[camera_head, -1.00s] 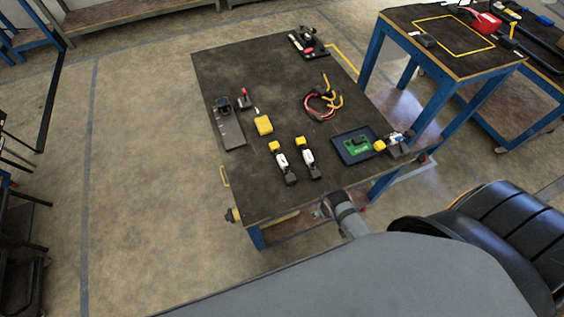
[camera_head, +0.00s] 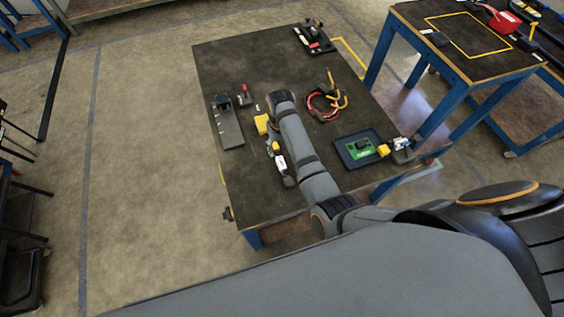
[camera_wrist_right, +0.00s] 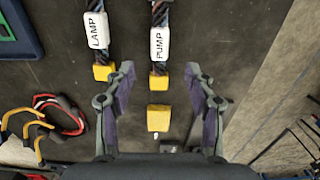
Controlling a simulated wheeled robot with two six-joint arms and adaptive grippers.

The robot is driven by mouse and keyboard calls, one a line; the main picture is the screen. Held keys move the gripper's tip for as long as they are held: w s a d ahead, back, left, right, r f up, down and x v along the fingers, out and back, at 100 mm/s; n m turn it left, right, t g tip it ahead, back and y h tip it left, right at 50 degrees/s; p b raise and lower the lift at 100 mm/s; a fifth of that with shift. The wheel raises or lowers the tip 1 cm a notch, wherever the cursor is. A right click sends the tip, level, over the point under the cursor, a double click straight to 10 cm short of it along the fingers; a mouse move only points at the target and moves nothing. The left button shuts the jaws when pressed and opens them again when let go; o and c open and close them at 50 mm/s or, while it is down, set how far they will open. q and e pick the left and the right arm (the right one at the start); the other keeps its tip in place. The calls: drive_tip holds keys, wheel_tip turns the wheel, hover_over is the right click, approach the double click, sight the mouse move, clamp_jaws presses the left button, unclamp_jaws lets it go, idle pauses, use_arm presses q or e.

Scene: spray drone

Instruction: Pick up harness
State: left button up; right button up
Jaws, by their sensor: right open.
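In the right wrist view, two dark cables with white tags lie side by side: the PUMP cable (camera_wrist_right: 160,45) and the LAMP cable (camera_wrist_right: 97,32), each ending in a yellow connector. My right gripper (camera_wrist_right: 158,73) is open and empty, its fingers on either side of the PUMP cable's yellow end and a separate yellow block (camera_wrist_right: 158,118). In the head view the PUMP cable (camera_head: 279,162) lies just left of my right arm, which hides the LAMP cable. A looped red, black and yellow cable (camera_head: 324,103) lies farther right. My left gripper is not in view.
A blue tray with a green board (camera_head: 361,148) lies on the dark table right of my arm. A grey plate (camera_head: 229,128) lies left. A clamp-like device (camera_head: 315,38) stands at the far edge. The table's far left area is clear.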

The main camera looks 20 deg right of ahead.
sight(281, 162)
wheel_tip(281, 162, down, 10)
drive_tip(key=shift+f+b, duration=0.1)
drive_tip(key=shift+b, duration=0.25)
clamp_jaws()
idle(0.4)
